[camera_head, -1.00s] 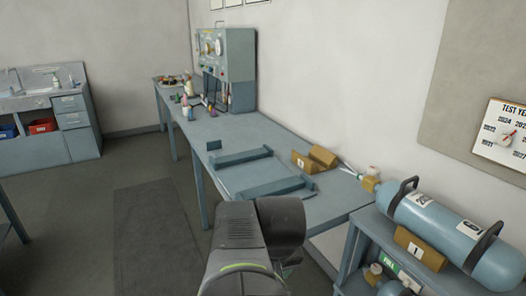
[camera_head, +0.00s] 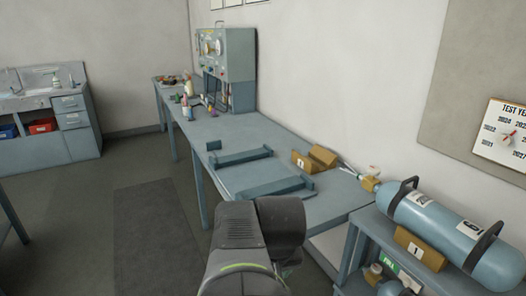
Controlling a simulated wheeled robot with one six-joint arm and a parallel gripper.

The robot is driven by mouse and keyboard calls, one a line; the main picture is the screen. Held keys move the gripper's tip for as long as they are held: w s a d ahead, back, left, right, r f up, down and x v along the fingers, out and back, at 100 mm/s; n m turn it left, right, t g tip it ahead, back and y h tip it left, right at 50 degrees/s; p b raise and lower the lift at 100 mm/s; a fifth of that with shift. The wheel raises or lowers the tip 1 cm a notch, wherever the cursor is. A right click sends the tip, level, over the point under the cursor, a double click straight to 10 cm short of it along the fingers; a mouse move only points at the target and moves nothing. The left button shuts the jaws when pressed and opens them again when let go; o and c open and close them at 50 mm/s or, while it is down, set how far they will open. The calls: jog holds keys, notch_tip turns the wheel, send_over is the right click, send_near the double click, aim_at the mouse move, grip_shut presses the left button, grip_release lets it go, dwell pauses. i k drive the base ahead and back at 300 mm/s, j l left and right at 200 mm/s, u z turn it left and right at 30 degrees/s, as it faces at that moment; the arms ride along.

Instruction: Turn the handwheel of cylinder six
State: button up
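A blue-grey gas cylinder (camera_head: 440,222) lies on its side on the rack at the right, held by two dark straps. Its labels are too small to read for certain, so I cannot tell whether it is cylinder six. A brass valve (camera_head: 370,184) is at its left end, towards the bench. A handwheel cannot be made out clearly there. Part of another cylinder (camera_head: 392,288) shows lower on the rack at the bottom edge. My grey arm is in the lower middle, left of the rack and in front of the bench. My gripper's fingers do not show.
A long blue-grey bench (camera_head: 240,143) runs along the wall, with cradle bars (camera_head: 275,186) and yellow-brown blocks (camera_head: 304,162) on it. A test cabinet (camera_head: 228,68) stands at its far end. A sink unit (camera_head: 45,125) is at the far left. The floor between is clear.

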aim_at(373, 170)
jog(key=z, duration=1.7)
jog(key=i+u, duration=0.25)
jog(key=u, duration=0.15)
jog(key=i+u, duration=0.2)
jog(key=u, duration=0.2)
jog(key=i+l+u, duration=0.2)
jog(key=u, duration=0.2)
